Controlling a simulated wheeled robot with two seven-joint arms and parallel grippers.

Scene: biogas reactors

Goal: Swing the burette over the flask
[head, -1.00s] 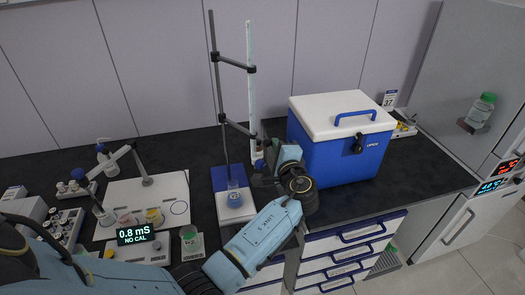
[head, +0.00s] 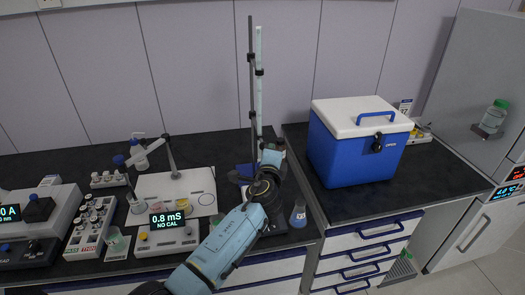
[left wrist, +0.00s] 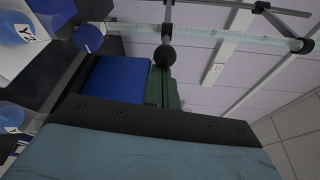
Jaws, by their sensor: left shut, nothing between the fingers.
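The burette (head: 259,85) is a tall clear tube held upright by clamps on the dark rod (head: 251,60) of its stand. In the head view it stands just right of the rod. In the left wrist view the burette (left wrist: 235,36) runs across the top, with its blue stopcock (left wrist: 90,38). A blue flask with a label (left wrist: 14,24) shows at that view's upper left; in the head view it is hidden behind my gripper. My left gripper (head: 268,157) is shut and empty at the burette's lower end. Its fingers (left wrist: 163,90) reach up to a round black clamp knob (left wrist: 166,56).
Another blue flask (head: 298,216) stands right of my left arm. A blue cooler (head: 355,152) with a white lid stands to the right. A conductivity meter (head: 167,236) and a rack of vials (head: 91,228) are to the left. The bench in front of the cooler is clear.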

